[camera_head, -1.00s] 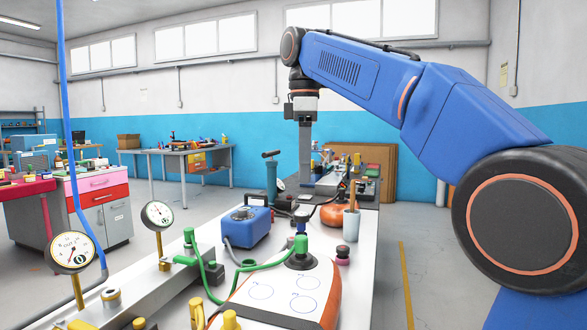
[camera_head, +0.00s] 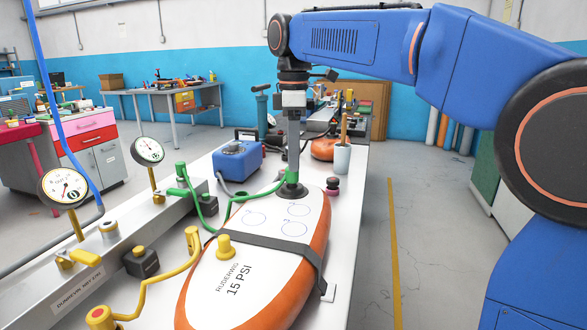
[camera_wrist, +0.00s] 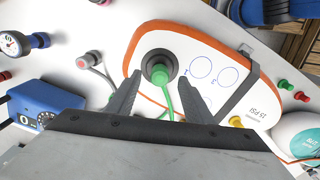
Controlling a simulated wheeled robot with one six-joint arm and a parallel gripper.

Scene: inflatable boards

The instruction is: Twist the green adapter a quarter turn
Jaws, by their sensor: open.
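The green adapter (camera_head: 291,180) sits in the round black valve (camera_head: 291,191) at the far end of an orange-edged white board (camera_head: 262,262), with a green hose running from it. In the wrist view the adapter (camera_wrist: 161,68) shows inside the black ring, its hose hanging toward the camera. My gripper (camera_head: 293,160) points down over the adapter. In the wrist view the two dark fingers of my gripper (camera_wrist: 160,80) are apart, one on each side of the adapter and hose. I cannot tell whether either finger touches it.
A blue pump box (camera_head: 237,160) stands left of the adapter. A pink-and-black knob (camera_head: 333,188) and a white cup (camera_head: 342,158) are close on the right. A dark strap (camera_head: 275,246) crosses the board. Pressure gauges (camera_head: 64,187) stand along the left rail.

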